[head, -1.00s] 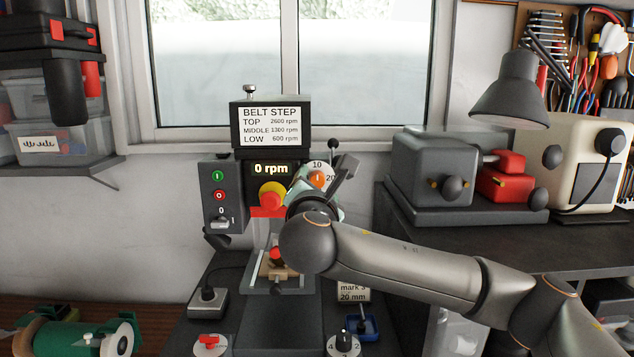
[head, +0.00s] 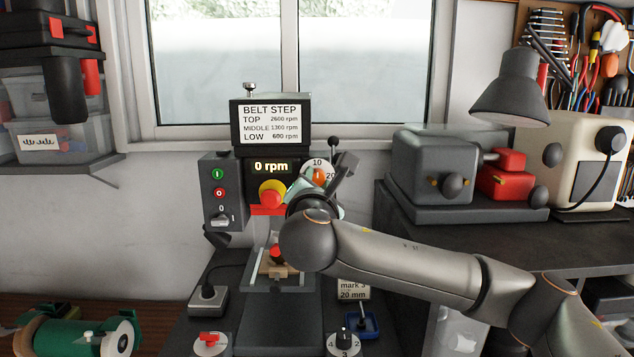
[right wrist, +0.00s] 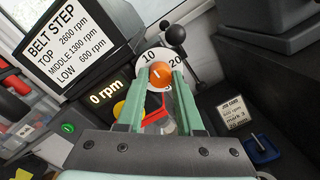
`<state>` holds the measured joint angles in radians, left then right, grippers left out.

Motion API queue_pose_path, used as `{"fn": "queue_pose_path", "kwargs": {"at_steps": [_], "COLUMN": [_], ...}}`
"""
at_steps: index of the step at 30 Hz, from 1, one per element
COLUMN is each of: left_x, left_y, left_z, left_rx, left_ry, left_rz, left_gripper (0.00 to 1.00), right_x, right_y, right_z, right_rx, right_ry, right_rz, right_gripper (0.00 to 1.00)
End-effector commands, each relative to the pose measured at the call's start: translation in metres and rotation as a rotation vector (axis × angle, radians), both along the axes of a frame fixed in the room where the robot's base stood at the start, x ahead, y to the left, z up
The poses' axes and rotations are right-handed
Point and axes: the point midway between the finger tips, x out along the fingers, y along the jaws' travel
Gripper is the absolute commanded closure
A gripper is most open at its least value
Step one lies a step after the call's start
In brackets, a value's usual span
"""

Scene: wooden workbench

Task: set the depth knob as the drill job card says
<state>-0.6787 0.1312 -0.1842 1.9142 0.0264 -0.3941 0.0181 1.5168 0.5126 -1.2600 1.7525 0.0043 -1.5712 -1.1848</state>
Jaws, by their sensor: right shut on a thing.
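The orange depth knob (head: 319,176) sits on a white dial marked 10 and 20, on the right of the drill head. In the right wrist view the knob (right wrist: 168,68) is between the green fingers of my right gripper (right wrist: 162,78), which is shut on it. A short white mark shows on the knob face; I cannot read its exact setting. The job card (head: 353,290) stands low to the right of the drill, partly behind my arm. In the right wrist view the job card (right wrist: 235,114) shows "mark 3" and "20 mm". My left gripper is out of view.
The drill display (head: 271,167) reads 0 rpm. A red stop button on yellow (head: 271,198) is just left of my gripper. A black-knobbed lever (head: 333,144) rises beside the dial. A belt-step sign (head: 270,124) is above. A blue tray (head: 362,325) is below the card.

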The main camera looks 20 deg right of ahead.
Motion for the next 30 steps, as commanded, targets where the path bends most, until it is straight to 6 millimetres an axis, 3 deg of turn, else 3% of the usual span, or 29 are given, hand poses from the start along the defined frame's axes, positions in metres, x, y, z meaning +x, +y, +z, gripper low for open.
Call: {"fn": "queue_pose_path", "kwargs": {"at_steps": [11,30], "left_x": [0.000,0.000], "left_y": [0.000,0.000], "left_z": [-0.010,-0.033], "left_rx": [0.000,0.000], "left_ry": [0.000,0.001], "left_rz": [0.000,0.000], "left_gripper": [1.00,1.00], "right_x": [0.000,0.000], "right_y": [0.000,0.000], "right_z": [-0.003,-0.003], "right_rx": [0.135,0.702], "right_ry": [-0.035,-0.196], "right_rz": [0.000,0.000], "right_gripper": [1.00,1.00]}}
